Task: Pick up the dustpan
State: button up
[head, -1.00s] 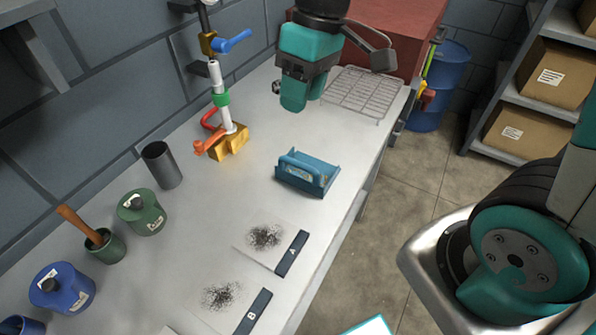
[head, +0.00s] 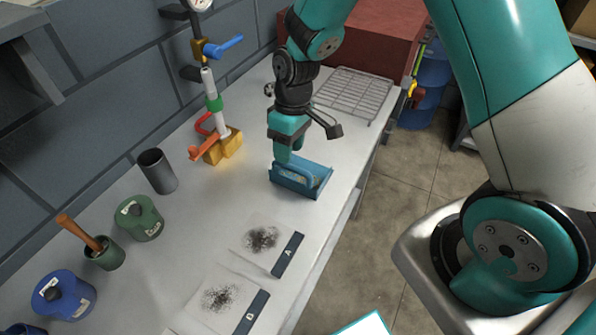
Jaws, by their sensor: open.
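The blue dustpan (head: 306,184) sits on the grey workbench, right of the yellow clamp base and behind the sheet marked A. My teal and black gripper (head: 283,158) points down right at the dustpan's back left part, over its handle. The fingers overlap the handle in the head view. I cannot tell whether they touch it or stand around it. The gripper is open. The handle is partly hidden behind the fingers.
A valve stand (head: 215,120) with an orange lever is close on the left. A wire rack (head: 354,94) lies behind. Sheet A (head: 262,242) and sheet B (head: 222,298) hold dark powder in front. A grey cup (head: 157,170) and green pot (head: 139,217) stand left.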

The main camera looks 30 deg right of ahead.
aim_at(289, 167)
jog(key=shift+s+a+f+p, duration=0.15)
jog(key=shift+f+p, duration=0.2)
jog(key=shift+f, duration=0.55)
jog(key=shift+s+a+f+p, duration=0.15)
jog(key=shift+f+p, duration=0.25)
jog(key=shift+f, duration=0.5)
jog(key=shift+s+f+p, duration=0.2)
jog(key=shift+f+p, duration=0.15)
jog(key=shift+f, duration=0.55)
grip_shut()
